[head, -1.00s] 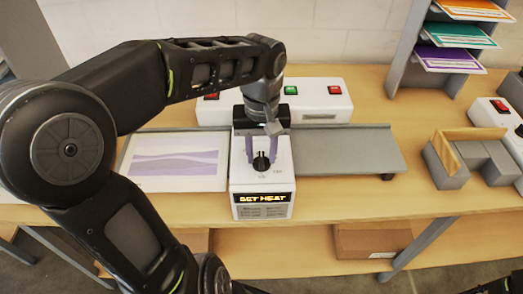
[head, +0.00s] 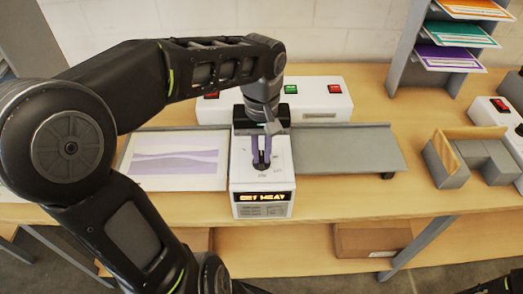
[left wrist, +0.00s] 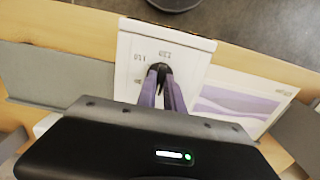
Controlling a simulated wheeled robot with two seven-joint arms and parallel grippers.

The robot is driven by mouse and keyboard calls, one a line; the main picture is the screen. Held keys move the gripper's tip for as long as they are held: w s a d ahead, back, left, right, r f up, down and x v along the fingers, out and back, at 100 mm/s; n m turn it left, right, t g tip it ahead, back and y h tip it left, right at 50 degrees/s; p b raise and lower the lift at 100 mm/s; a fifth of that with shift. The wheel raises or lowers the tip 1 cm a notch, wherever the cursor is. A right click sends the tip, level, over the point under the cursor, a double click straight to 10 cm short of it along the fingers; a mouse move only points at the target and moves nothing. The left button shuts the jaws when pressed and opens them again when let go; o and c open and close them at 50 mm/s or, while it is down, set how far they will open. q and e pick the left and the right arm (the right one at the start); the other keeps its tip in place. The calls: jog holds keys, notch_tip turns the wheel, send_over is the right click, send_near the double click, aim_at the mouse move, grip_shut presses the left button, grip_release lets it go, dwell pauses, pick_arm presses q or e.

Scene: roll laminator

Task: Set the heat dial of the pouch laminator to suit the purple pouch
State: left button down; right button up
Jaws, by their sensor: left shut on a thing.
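The pouch laminator (head: 325,108) stands mid-table, a white body with a white control box (head: 283,183) in front. The box's black heat dial (left wrist: 160,67) is on its top face, with small printed numbers around it that are hard to read. An amber display (head: 264,197) on the front appears to read "SET HEAT". My left gripper (head: 262,163) points down from above, its purple-grey fingers closed on the dial. The dial is mostly hidden in the head view. The purple pouch (head: 175,160), a white sheet with purple waves, lies flat left of the box.
A grey tray (head: 345,150) extends right of the box. A rack (head: 405,60) at the back right holds orange, green and purple sheets. A grey and wooden holder (head: 448,170) and another white device (head: 500,112) stand at the right. Bare table lies between tray and holder.

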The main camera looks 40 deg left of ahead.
pick_arm(q)
jog(key=shift+m, duration=0.4)
jog(key=m, duration=1)
jog(key=shift+m+b, duration=0.35)
jog(key=shift+m, duration=0.05)
jog(key=m, duration=1.2)
dwell(0.3)
jog(key=c, duration=1.5)
grip_release()
jog(key=shift+o, duration=0.2)
